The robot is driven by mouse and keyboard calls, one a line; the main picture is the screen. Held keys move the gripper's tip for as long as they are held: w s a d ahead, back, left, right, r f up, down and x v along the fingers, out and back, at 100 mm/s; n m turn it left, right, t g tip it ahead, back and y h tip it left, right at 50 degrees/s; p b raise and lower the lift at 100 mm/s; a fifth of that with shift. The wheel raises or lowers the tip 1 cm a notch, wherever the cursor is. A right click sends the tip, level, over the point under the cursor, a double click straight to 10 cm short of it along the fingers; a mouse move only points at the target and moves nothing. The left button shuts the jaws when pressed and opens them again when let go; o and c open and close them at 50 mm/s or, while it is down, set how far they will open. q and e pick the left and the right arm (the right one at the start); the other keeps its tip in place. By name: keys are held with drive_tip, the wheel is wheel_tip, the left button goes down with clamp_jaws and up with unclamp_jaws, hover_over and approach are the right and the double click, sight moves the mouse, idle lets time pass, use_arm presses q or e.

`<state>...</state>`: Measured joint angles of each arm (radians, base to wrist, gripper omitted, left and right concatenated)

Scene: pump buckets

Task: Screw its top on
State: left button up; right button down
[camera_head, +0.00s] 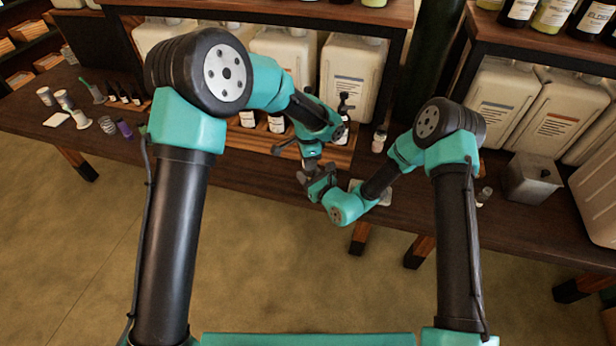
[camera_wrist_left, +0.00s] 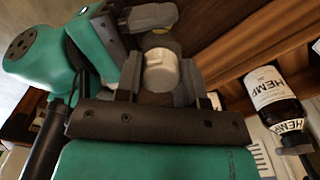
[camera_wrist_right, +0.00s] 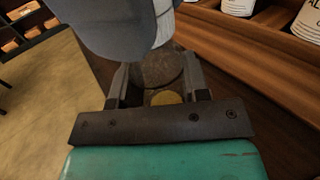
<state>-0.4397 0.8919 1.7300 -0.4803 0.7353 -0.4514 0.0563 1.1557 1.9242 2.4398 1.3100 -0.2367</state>
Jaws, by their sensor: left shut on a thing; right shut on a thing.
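My left gripper (camera_wrist_left: 157,88) is shut on a white, smooth, rounded top (camera_wrist_left: 161,72), which shows between its fingers in the left wrist view. My right gripper (camera_wrist_right: 160,88) is shut on a dark brown round thing (camera_wrist_right: 160,68), likely the small container; a yellowish patch shows under it. In the head view the left gripper (camera_head: 311,168) and the right gripper (camera_head: 318,186) meet close together over the front edge of the table. The held things are mostly hidden there by the grippers. I cannot tell whether top and container touch or how far the top is threaded.
A wooden rack with labelled bottles (camera_head: 276,124) and a dark pump bottle (camera_head: 343,108) stands behind the grippers. A small bottle (camera_head: 379,138) stands to its right. Cups and vials (camera_head: 64,100) are at the far left. A metal canister (camera_head: 531,180) stands at the right.

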use_arm(q)
drive_tip(key=shift+m, duration=0.8)
drive_tip(key=o, duration=1)
drive_tip(key=shift+r, duration=2.25)
drive_tip(key=shift+c, duration=0.2)
